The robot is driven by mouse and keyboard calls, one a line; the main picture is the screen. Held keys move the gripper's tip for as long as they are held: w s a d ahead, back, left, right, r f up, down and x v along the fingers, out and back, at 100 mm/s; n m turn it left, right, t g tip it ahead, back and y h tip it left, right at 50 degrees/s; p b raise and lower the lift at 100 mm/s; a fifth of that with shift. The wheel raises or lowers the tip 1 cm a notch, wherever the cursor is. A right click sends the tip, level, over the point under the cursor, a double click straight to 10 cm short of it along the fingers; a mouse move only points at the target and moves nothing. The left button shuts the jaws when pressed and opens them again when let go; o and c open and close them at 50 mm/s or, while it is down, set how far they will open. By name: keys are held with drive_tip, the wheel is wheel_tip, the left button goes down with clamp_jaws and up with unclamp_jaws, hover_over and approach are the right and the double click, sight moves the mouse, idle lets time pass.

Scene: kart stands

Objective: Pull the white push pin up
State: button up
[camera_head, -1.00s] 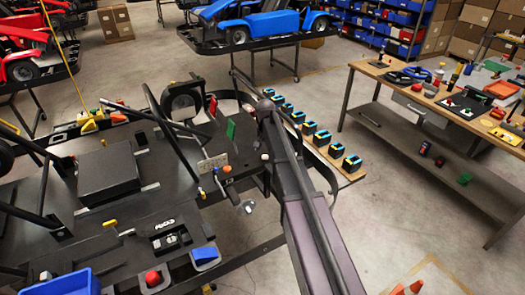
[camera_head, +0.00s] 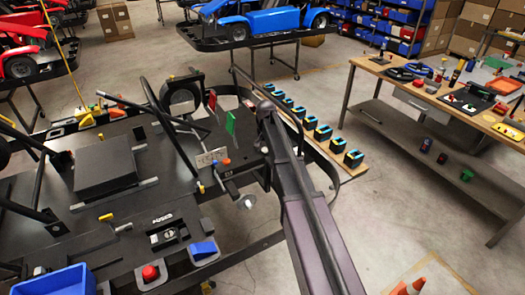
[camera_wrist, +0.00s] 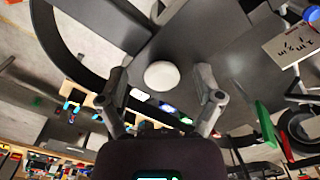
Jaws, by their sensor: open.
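The white push pin (camera_wrist: 162,75) shows in the wrist view as a pale round head against a dark grey panel. In the head view it is at most a small pale spot beside my arm. My gripper (camera_wrist: 161,73) is open, with one finger to each side of the pin's head in the wrist picture. I see no finger touching it, and the depth between fingertips and pin is hard to tell. In the head view my arm hides most of the gripper.
Near the pin stand a green flag (camera_head: 231,121), a red flag (camera_head: 211,100) and a marked plate (camera_head: 211,157). A row of black-and-blue boxes (camera_head: 323,132) lies to the right. A workbench (camera_head: 430,98) stands further right, with clear floor between.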

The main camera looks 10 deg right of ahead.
clamp_jaws()
drive_tip(key=shift+r+p, duration=0.65)
idle(0.4)
drive_tip(key=shift+c, duration=0.2)
unclamp_jaws()
drive_tip(key=shift+d, duration=0.1)
